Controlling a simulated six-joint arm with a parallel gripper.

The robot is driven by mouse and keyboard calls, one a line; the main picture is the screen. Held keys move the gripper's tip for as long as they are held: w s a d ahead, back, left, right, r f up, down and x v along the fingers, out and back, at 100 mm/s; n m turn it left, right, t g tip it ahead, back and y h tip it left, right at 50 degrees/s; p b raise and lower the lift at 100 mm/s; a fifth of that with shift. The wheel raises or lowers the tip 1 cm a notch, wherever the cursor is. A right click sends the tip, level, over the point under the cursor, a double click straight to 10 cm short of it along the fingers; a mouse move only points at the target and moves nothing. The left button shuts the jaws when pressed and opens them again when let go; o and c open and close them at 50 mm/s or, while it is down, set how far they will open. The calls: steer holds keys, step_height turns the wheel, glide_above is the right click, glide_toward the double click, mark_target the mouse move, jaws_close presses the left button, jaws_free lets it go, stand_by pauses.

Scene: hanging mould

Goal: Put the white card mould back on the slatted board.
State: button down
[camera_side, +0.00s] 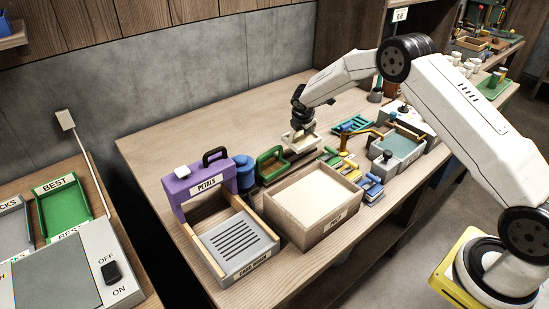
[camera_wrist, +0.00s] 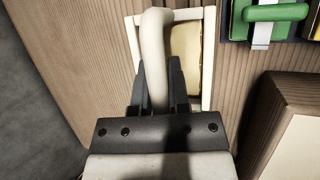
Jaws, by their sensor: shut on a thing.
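The white card mould (camera_side: 303,144) is a pale rectangular frame with a raised handle, behind the pulp vat in the side view. In the wrist view its white frame (camera_wrist: 209,55) surrounds a yellowish panel. My gripper (camera_side: 300,122) points down at it and is shut on the handle; the dark fingers (camera_wrist: 158,88) lie on either side of the handle. I cannot tell whether the mould touches the table or hangs just above it. The grey slatted board (camera_side: 222,227) lies in a wooden surround at the table's front left, with nothing on its slats.
A wooden vat (camera_side: 318,228) with pale contents is right of the board. A green-handled mould (camera_side: 271,165), a blue cylinder (camera_side: 245,172) and several coloured tools (camera_side: 350,170) stand nearby. Open table lies behind.

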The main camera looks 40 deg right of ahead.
mark_target(303, 140)
steer(key=shift+f, duration=2.3)
steer(key=shift+f, duration=0.5)
steer(key=c, duration=0.5)
jaws_free()
steer(key=shift+v, duration=3.55)
steer(key=shift+s+a+r, duration=0.15)
steer(key=shift+r, duration=0.15)
steer(key=shift+r, duration=0.1)
